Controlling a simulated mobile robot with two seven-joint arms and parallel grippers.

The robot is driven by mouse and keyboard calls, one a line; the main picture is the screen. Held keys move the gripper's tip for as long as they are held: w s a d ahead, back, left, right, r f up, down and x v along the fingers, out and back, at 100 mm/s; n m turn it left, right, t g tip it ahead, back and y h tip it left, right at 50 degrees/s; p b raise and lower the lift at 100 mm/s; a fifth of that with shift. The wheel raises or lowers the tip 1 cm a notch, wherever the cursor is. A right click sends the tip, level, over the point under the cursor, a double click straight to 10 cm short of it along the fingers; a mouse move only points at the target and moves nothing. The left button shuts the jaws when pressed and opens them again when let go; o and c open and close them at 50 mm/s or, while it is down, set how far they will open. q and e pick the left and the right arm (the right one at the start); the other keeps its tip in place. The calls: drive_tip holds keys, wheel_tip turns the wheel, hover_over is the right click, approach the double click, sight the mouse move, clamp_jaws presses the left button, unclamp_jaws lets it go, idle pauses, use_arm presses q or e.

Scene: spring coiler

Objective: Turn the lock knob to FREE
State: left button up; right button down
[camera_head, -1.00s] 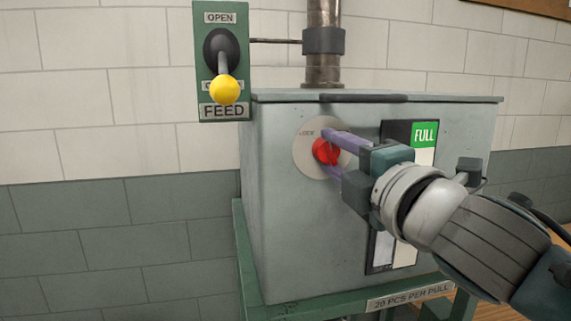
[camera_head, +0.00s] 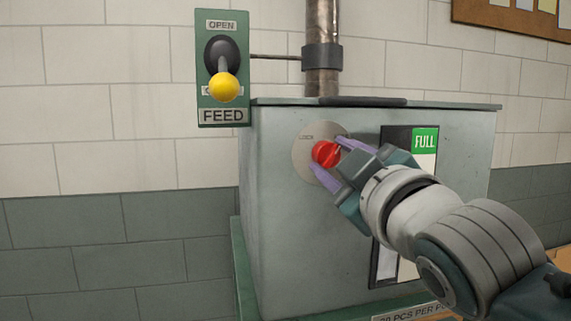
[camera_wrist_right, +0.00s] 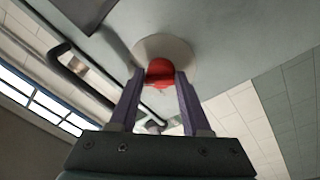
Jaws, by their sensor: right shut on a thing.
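The red lock knob (camera_head: 325,153) sits on a round pale plate (camera_head: 303,150) on the front of the grey metal box. The word LOCK shows at the plate's upper left; I cannot see a FREE mark. My right gripper (camera_head: 337,160) is shut on the red knob, with its purple fingers on either side of it. The right wrist view also shows the knob (camera_wrist_right: 160,74) between the two fingers (camera_wrist_right: 155,95). My left gripper is not in view.
The grey box (camera_head: 280,220) carries a FULL gauge (camera_head: 425,140) right of the knob, partly behind my right arm. A FEED lever with a yellow ball (camera_head: 223,87) hangs upper left. A vertical pipe (camera_head: 322,50) rises behind the box. The wall left of the box is clear.

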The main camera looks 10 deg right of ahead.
drive_tip(key=shift+f+m, duration=0.2)
drive_tip(key=shift+m, duration=1)
drive_tip(key=shift+c, duration=2)
unclamp_jaws()
drive_tip(key=shift+r, duration=0.15)
drive_tip(key=shift+s, duration=0.1)
drive_tip(key=s+f+b, duration=0.1)
drive_tip(key=s+b, duration=0.3)
drive_tip(key=s, duration=0.5)
drive_tip(key=shift+s, duration=0.35)
drive_tip(key=shift+d+f, duration=0.1)
drive_tip(key=shift+f, duration=0.05)
